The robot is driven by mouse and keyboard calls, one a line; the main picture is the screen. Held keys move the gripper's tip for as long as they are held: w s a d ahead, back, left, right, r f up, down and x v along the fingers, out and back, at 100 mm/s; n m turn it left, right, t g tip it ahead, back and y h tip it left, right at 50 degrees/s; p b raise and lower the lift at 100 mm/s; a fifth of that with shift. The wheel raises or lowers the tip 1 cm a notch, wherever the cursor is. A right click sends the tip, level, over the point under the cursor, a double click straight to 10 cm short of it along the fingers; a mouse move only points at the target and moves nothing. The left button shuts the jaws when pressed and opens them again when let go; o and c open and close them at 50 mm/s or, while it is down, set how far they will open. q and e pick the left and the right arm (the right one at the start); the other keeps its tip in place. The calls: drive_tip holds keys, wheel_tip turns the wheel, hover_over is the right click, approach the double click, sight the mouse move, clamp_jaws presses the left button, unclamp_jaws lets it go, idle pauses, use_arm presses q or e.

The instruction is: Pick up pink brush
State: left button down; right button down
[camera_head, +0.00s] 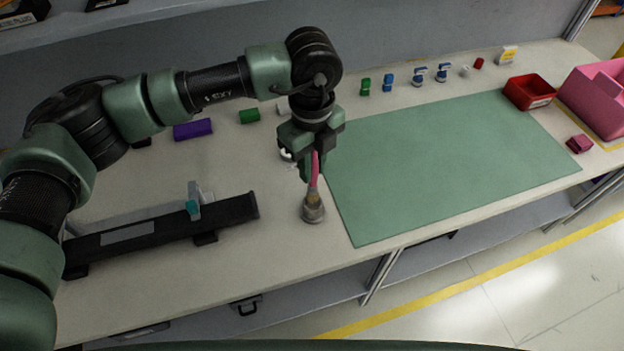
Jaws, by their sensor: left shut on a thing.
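The brush's lower end is in or behind the holder, and I cannot tell which. My right gripper does not show.
A black rail fixture (160,232) lies to the left. A green mat (450,165) covers the middle and right. Small coloured blocks line the back. A red bin (530,91) and a pink bin (598,100) stand at the right.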

use_arm(q)
wheel_tip(320, 180, up, 14)
drive_tip(key=b, duration=0.2)
drive_tip(key=shift+r+b, duration=0.25)
drive_tip(key=shift+b, duration=0.15)
idle(1.2)
